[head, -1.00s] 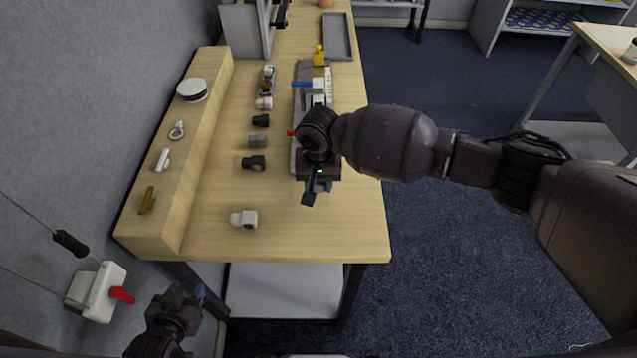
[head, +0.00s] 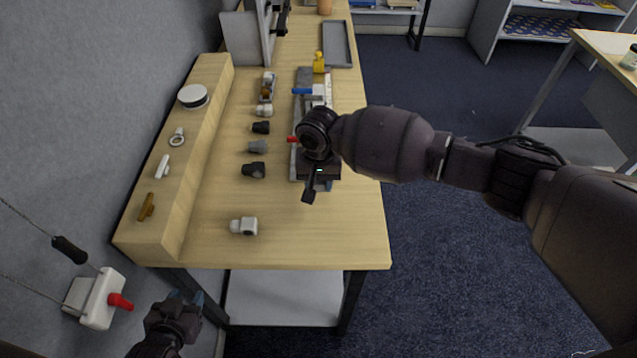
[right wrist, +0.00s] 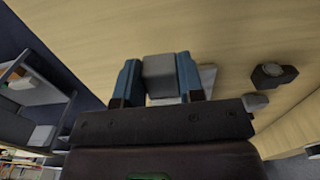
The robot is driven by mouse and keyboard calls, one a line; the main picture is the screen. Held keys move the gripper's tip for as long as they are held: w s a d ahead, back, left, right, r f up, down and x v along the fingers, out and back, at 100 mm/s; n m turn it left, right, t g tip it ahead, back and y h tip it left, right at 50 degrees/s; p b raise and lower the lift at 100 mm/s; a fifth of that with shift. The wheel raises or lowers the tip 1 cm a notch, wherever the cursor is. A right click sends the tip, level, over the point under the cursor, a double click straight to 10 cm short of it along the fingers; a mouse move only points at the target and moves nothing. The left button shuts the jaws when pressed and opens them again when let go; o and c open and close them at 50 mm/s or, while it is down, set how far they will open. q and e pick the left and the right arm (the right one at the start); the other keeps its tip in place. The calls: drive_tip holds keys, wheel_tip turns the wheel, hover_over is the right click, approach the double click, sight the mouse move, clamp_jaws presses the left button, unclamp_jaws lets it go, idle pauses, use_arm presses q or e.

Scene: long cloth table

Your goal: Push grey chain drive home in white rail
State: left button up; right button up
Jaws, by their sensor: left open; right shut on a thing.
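My right gripper (head: 325,186) is over the near end of a long grey fixture (head: 296,160) on the table. In the right wrist view its blue fingertips (right wrist: 158,82) are shut on a grey block (right wrist: 159,68), which I take for the chain drive. A pale flat piece (right wrist: 207,76) shows behind the right finger; I cannot tell whether it is the white rail or whether the block touches it. In the head view my wrist hides the block. My left gripper (head: 188,300) is open and empty, low beside the table's near left corner.
Several small black, grey and white parts stand left of the fixture, including a white one (head: 244,226) near the front. A blue-handled clamp (head: 303,91) and yellow piece (head: 319,62) are further back. A raised wooden ledge (head: 190,150) runs along the left. The front tabletop is mostly clear.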

drive_tip(key=shift+w, duration=0.1)
drive_tip(key=o, duration=1)
wheel_tip(320, 180, up, 11)
drive_tip(key=shift+b, duration=0.3)
